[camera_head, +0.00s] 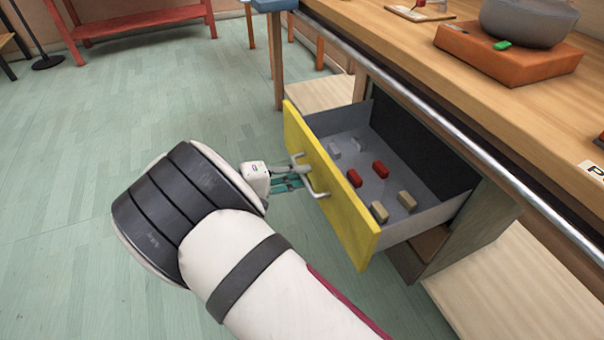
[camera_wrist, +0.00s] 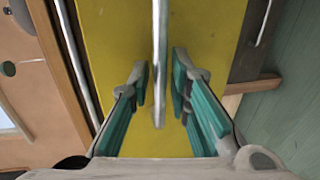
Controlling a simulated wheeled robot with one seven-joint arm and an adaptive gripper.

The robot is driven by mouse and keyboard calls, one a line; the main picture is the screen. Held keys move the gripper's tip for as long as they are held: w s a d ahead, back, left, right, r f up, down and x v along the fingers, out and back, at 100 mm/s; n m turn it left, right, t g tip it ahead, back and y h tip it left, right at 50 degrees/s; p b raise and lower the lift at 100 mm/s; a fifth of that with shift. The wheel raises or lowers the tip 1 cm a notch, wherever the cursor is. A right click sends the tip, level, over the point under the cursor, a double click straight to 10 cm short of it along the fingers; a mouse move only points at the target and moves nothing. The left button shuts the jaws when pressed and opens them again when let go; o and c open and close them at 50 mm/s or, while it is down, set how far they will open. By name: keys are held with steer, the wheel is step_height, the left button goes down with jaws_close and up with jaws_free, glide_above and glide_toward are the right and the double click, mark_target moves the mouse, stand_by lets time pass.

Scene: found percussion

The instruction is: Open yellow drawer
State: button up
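The yellow drawer (camera_head: 335,190) stands pulled well out of the wooden workbench in the head view. Its yellow front also fills the middle of the wrist view (camera_wrist: 115,60). Several small red, tan and grey blocks lie inside it. A metal bar handle (camera_head: 309,176) is on its front. My gripper (camera_head: 293,181) is at the handle. In the wrist view, the teal fingers of my gripper (camera_wrist: 160,90) are apart on either side of the handle (camera_wrist: 160,65), with a gap visible on both sides, so it is open around the bar and not clamped.
The workbench top (camera_head: 400,40) carries an orange block (camera_head: 510,58) with a grey bowl (camera_head: 530,20) and a small green object. A metal rail (camera_head: 450,125) runs along its front edge. A red bench (camera_head: 140,22) stands far left. Green floor left of the drawer is clear.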

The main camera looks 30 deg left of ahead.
steer(key=v, duration=1.1)
steer(key=shift+s+f, duration=0.1)
